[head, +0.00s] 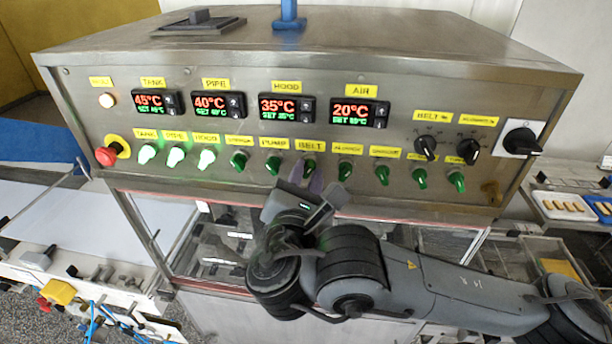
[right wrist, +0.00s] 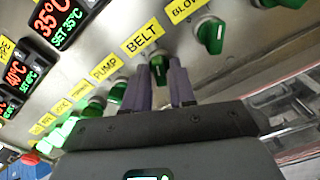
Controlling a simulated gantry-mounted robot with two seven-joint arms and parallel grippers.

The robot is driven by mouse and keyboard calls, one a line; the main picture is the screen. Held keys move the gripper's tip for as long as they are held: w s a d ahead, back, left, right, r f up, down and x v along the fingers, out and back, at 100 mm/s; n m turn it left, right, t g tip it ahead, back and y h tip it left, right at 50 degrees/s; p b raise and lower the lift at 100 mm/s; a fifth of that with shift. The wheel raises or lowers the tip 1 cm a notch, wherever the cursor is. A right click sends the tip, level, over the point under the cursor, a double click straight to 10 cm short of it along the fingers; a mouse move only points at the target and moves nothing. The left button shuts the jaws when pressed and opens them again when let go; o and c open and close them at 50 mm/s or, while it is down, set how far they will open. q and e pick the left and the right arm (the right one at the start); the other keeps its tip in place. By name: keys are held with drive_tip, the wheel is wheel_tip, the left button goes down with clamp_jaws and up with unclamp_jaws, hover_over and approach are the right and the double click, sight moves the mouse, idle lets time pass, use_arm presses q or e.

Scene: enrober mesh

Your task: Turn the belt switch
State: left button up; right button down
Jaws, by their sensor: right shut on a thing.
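The belt switch (right wrist: 159,68) is a green rotary knob under the yellow BELT label (head: 310,146) on the steel control panel (head: 235,130). My right gripper (head: 308,178) reaches up to it from below. In the right wrist view its two purple-grey fingers stand on either side of the knob, shut on it. The fingers hide part of the knob, and its exact turn angle is hard to tell. My left gripper is not in view.
Green knobs flank the belt switch closely: the pump knob (head: 273,164) to the left and the blower knob (head: 345,171) to the right. A red emergency stop (head: 106,156) is at the far left. Temperature displays (head: 287,109) sit above the row.

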drive_tip(key=n, duration=0.3)
drive_tip(key=n+p, duration=0.1)
drive_tip(key=n, duration=0.1)
drive_tip(key=shift+n, duration=0.4)
drive_tip(key=n+p, duration=0.1)
drive_tip(key=n, duration=0.2)
drive_tip(key=shift+d+n+p, duration=0.1)
drive_tip(key=shift+n+p, duration=0.2)
drive_tip(key=shift+n, duration=0.8)
drive_tip(key=shift+p, duration=0.35)
drive_tip(key=c, duration=1.2)
unclamp_jaws()
drive_tip(key=shift+o, duration=0.2)
drive_tip(key=shift+s, duration=0.1)
